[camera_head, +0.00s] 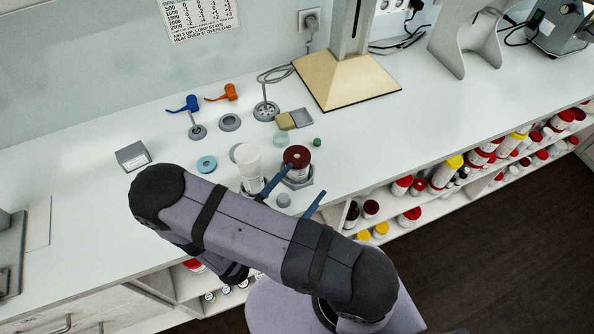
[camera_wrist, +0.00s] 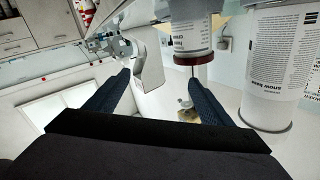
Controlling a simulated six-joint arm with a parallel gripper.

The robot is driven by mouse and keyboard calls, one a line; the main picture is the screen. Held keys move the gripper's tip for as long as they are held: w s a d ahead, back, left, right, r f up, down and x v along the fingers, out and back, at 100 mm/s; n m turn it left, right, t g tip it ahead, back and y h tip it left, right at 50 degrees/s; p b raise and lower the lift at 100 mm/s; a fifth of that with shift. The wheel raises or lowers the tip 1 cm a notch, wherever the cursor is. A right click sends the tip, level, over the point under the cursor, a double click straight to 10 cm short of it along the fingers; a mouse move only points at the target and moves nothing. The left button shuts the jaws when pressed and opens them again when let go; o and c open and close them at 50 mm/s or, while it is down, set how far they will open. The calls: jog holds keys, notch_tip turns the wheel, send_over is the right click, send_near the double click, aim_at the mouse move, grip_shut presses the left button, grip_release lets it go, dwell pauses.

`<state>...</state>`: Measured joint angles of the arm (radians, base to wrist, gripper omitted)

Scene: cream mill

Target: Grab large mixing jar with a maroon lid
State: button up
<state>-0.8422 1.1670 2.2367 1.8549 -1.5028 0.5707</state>
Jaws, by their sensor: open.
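The large jar with a maroon lid (camera_head: 297,156) stands upright on a grey holder on the white counter. In the wrist view, which is upside down, its maroon lid (camera_wrist: 190,57) and white labelled body (camera_wrist: 188,32) show near the right fingertip. My gripper (camera_head: 306,180) is open, with two blue fingers pointing toward the jar. In the head view one finger overlaps the jar's near side; I cannot tell whether it touches. In the wrist view the gap between the fingertips (camera_wrist: 158,75) holds nothing gripped.
A tall white container (camera_head: 248,160) stands just left of the jar; a large "snow base" container (camera_wrist: 285,65) shows at right in the wrist view. A stand with a beige base (camera_head: 345,80) is farther back.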

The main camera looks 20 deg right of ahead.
aim_at(294, 173)
jog(key=f+n+t+y, duration=0.1)
jog(key=n, duration=0.1)
jog(key=w+a+f+n+t+b, duration=0.1)
jog(key=n, duration=0.1)
jog(key=a+f+n+t+y, duration=0.1)
jog(key=n, duration=0.2)
jog(key=shift+w+a+f+y, duration=0.1)
jog(key=shift+w+a+y, duration=0.05)
jog(key=shift+w+y, duration=0.2)
jog(key=shift+w+f+n+t+y+b, duration=0.25)
jog(key=shift+w+n+t+b, duration=0.1)
jog(key=shift+n+t+b, duration=0.25)
jog(key=shift+w+d+f+t+y, duration=0.1)
jog(key=shift+w+d+t+y, duration=0.2)
jog(key=shift+w+y, duration=0.15)
jog(key=shift+w+d+y+b, duration=0.25)
jog(key=shift+d+b, duration=0.05)
jog(key=shift+b, duration=0.1)
jog(key=shift+x, duration=2.5)
jog(key=shift+c, duration=0.6)
jog(key=c, duration=1.1)
